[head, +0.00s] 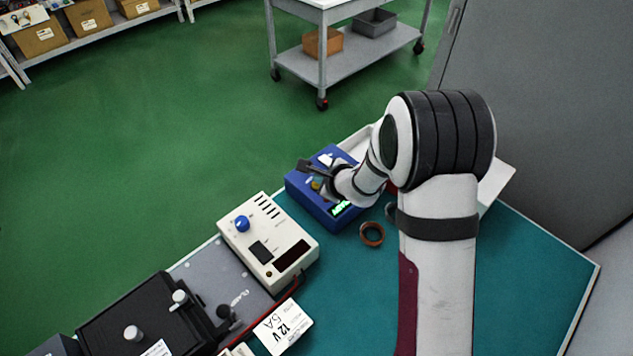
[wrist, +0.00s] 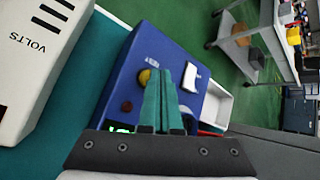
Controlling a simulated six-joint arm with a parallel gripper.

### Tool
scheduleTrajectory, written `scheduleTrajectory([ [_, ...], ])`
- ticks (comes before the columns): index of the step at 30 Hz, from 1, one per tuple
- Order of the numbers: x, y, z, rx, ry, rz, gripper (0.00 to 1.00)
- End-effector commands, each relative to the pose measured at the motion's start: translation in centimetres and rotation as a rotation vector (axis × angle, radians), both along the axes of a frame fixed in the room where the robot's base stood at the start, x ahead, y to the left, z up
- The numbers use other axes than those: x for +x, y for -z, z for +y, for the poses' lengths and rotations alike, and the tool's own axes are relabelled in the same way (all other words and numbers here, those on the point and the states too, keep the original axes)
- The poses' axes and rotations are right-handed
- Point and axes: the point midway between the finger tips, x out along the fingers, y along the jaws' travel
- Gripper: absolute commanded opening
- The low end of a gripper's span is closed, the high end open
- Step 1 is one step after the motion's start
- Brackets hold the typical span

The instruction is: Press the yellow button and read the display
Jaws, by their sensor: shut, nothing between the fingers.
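A blue box (head: 306,199) stands on the teal mat, with its top face up. In the wrist view the box (wrist: 122,78) shows a yellow button (wrist: 144,77), a dark red round part (wrist: 127,106), and a white switch (wrist: 192,77). The yellow button (head: 317,184) also shows in the head view. A display (head: 341,208) glows green; in the wrist view the display (wrist: 122,128) is partly hidden by my gripper and unreadable. My gripper (wrist: 171,72) is shut and empty over the box, fingers beside the yellow button. I cannot tell whether they touch it.
A cream meter box (head: 270,232) with a blue knob stands left of the blue box. A brown ring (head: 372,234) lies close in front. A white tray (wrist: 217,104) is behind the box. A black device (head: 140,315) and a 12 V card (head: 283,326) are lower left.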

Motion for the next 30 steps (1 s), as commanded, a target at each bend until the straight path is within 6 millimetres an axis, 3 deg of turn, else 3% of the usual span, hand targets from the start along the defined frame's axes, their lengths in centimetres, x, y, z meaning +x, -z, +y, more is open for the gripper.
scheduleTrajectory([
  [23, -0.01, 0.64, 0.0, -0.001, -0.001, 0.001, 0.0],
  [30, 0.01, -0.2, -0.01, -0.001, -0.001, 0.0, 0.0],
])
